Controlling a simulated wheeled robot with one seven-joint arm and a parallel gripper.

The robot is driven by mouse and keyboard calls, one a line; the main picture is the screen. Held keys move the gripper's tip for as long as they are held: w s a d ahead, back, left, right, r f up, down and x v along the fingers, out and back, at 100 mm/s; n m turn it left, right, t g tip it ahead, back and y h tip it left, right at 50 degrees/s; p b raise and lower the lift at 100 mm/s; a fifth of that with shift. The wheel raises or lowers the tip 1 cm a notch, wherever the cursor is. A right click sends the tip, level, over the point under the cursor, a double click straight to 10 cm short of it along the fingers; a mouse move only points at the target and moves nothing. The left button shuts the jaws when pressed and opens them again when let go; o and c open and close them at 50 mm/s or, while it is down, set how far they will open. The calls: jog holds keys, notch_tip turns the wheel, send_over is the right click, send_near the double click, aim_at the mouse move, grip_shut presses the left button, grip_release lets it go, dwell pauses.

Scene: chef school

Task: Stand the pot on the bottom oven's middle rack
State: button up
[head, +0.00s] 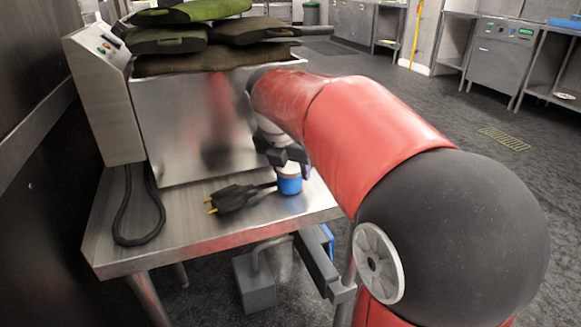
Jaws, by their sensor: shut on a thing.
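My red and black arm fills the right and middle of the head view. It bends down in front of the metal appliance, where whitish and dark pieces show behind the forearm, low over the steel table (185,222). I cannot make out my gripper's fingers or what lies between them. No pot can be made out. The bottom oven and its middle rack cannot be identified here.
A steel appliance (185,125) stands on the table, with green and brown bag-like items (185,38) heaped on top. Dark floor (450,110) is open behind, towards steel counters.

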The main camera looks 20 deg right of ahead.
jog(key=o, duration=0.6)
jog(key=shift+f, duration=0.15)
jog(key=o, duration=0.5)
jog(key=shift+c, duration=0.2)
jog(key=p+v, duration=0.1)
jog(key=v, duration=1.1)
jog(key=shift+p, duration=0.4)
